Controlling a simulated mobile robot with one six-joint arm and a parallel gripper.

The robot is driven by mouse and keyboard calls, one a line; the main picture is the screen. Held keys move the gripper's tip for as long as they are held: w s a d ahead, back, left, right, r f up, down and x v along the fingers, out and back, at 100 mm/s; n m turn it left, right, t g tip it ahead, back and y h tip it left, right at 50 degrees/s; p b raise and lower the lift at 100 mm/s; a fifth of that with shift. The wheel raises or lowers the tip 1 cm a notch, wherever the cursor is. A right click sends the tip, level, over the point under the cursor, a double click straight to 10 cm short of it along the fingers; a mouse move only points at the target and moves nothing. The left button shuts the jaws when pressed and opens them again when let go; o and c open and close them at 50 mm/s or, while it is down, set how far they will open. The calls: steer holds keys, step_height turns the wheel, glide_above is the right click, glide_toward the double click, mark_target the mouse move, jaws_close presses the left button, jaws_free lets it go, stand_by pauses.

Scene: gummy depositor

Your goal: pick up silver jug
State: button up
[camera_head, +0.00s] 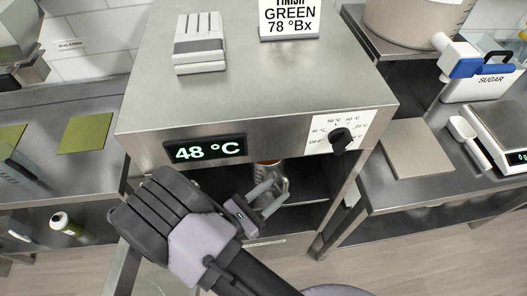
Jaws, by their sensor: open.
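The silver jug (277,174) stands inside the open bay under the steel cabinet's top, below and to the right of the display. Only part of it shows, with a brownish patch near its top, and the cabinet's front edge and my gripper hide the rest. My gripper (272,196) is at the bay's mouth, its two fingers apart and pointing right, close in front of the jug. I cannot tell whether the fingers touch it or are around its handle.
The steel cabinet (270,75) has a 48 °C display (205,150) and a black dial (341,139) on its front. A side bench with a beige board (414,148) and scale (505,135) is at right. Another bench with green mats (86,133) is at left.

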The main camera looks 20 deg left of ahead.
steer(key=b+x, duration=0.2)
steer(key=x, duration=0.5)
steer(key=shift+d+r, duration=0.15)
steer(key=shift+d, duration=0.25)
steer(key=shift+s, duration=0.15)
jaws_close()
stand_by(0.6)
